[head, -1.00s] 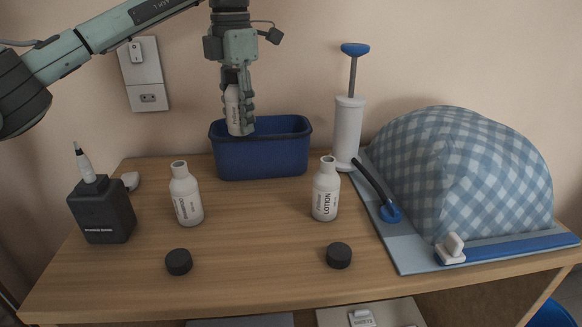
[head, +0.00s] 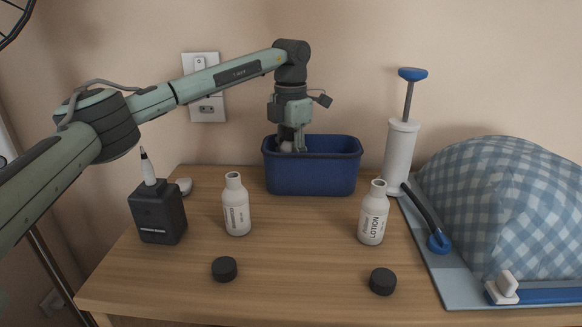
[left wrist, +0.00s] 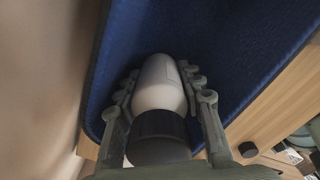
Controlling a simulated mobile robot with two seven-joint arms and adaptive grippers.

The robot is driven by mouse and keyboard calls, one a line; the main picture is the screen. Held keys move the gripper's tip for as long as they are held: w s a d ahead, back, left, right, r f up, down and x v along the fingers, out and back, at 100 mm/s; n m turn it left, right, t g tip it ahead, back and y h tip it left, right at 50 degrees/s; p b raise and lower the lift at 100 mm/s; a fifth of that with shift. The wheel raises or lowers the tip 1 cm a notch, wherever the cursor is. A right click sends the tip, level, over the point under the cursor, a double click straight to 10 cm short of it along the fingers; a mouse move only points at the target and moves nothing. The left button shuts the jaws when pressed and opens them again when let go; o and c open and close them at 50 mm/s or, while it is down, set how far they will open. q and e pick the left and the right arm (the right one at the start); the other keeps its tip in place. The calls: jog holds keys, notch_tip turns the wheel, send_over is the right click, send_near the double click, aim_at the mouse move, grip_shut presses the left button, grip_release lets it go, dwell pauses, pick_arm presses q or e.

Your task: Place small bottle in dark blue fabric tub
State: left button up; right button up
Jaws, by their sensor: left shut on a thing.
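The dark blue fabric tub (head: 312,178) stands at the back of the wooden table; its blue wall also fills much of the left wrist view (left wrist: 240,50). My left gripper (head: 291,147) points down at the tub's left part, with its fingertips at or just below the rim level. It is shut on the small bottle, white with a black cap, which shows between the fingers in the left wrist view (left wrist: 160,85). In the head view the tub's front wall hides most of the bottle. My right gripper is not in view.
Two open white bottles, one at left (head: 236,205) and one marked lotion (head: 373,213), stand in front of the tub. Two black caps (head: 224,269) (head: 383,281) lie nearer. A white pump (head: 401,150) and checked cloth dome (head: 510,205) are at right.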

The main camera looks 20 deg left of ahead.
pick_arm(q)
jog(key=shift+f, duration=0.4)
jog(key=shift+f, duration=0.2)
jog(key=o, duration=0.9)
jog(key=shift+r, duration=0.15)
notch_tip(320, 180, up, 12)
jog(key=shift+r, duration=0.1)
